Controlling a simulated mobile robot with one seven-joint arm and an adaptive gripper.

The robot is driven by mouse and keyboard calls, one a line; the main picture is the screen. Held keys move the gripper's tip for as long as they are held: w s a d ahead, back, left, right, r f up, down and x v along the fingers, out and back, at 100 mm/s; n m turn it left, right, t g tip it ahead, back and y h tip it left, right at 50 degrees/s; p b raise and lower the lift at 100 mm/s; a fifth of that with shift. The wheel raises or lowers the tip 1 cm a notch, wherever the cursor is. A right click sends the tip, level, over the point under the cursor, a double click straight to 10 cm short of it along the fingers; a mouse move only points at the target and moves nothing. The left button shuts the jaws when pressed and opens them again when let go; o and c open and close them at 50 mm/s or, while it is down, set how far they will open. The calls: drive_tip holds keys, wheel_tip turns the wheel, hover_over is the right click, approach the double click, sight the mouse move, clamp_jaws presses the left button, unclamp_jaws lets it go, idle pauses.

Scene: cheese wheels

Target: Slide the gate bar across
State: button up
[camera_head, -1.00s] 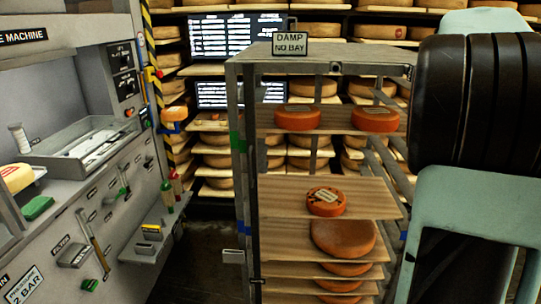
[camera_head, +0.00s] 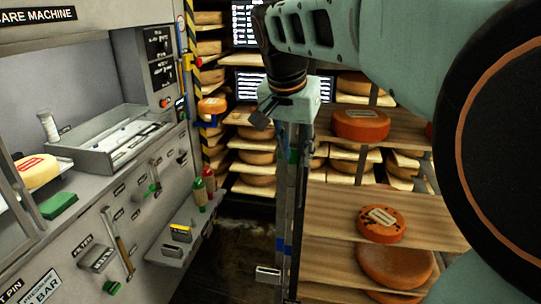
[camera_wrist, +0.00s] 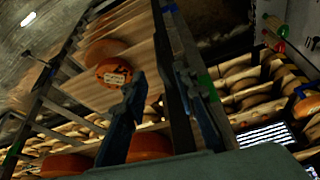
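The wooden-shelved rack (camera_head: 335,212) stands right of centre in the head view, with a dark upright post (camera_head: 285,205) at its near left corner. A pale handle-like block (camera_head: 268,274) sits low beside that post. I cannot tell for certain which part is the gate bar. My gripper (camera_head: 280,125) points down at the top of the post in the head view; my arm covers the rack top. In the wrist view my gripper (camera_wrist: 160,72) has its two fingers apart, with the post (camera_wrist: 170,50) showing near the right finger. Contact cannot be told.
Orange cheese wheels (camera_head: 381,224) (camera_head: 361,125) lie on the rack shelves. The grey machine (camera_head: 90,245) with its levers and tray stands on the left. A strip of floor (camera_head: 232,240) is open between machine and rack.

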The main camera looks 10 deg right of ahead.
sight(300, 176)
drive_tip(key=x, duration=1)
drive_tip(key=shift+w+f, duration=0.15)
clamp_jaws()
